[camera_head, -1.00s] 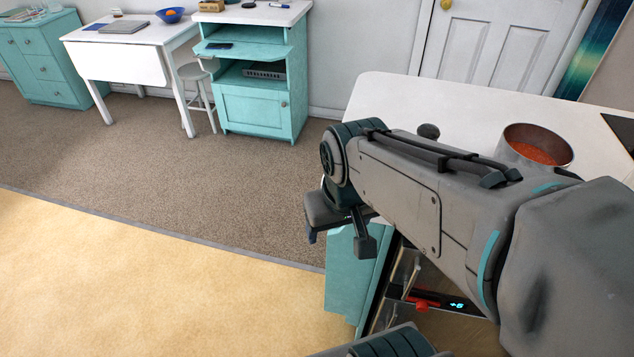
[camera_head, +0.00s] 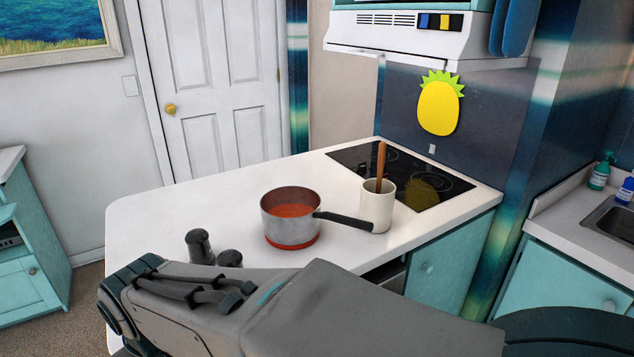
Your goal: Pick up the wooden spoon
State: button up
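The wooden spoon (camera_head: 381,165) stands upright in a cream cylindrical crock (camera_head: 376,206) on the white counter (camera_head: 150,212). Only its brown handle shows above the rim; its lower part is hidden inside the crock. My arm crosses the bottom of the view, in front of the counter. My gripper is not visible in this view.
A steel saucepan (camera_head: 289,219) with red contents stands left of the crock, its black handle reaching to the crock's front. Two dark shakers (camera_head: 199,246) stand nearer my arm. A black cooktop (camera_head: 415,180) lies behind the crock, under a range hood (camera_head: 400,32). The counter's left part is clear.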

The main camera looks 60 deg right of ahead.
aim_at(382, 145)
jog(key=z, duration=2.25)
jog(key=k, duration=0.5)
jog(key=z, duration=1.65)
jog(key=i, duration=1.4)
jog(key=u, duration=1.4)
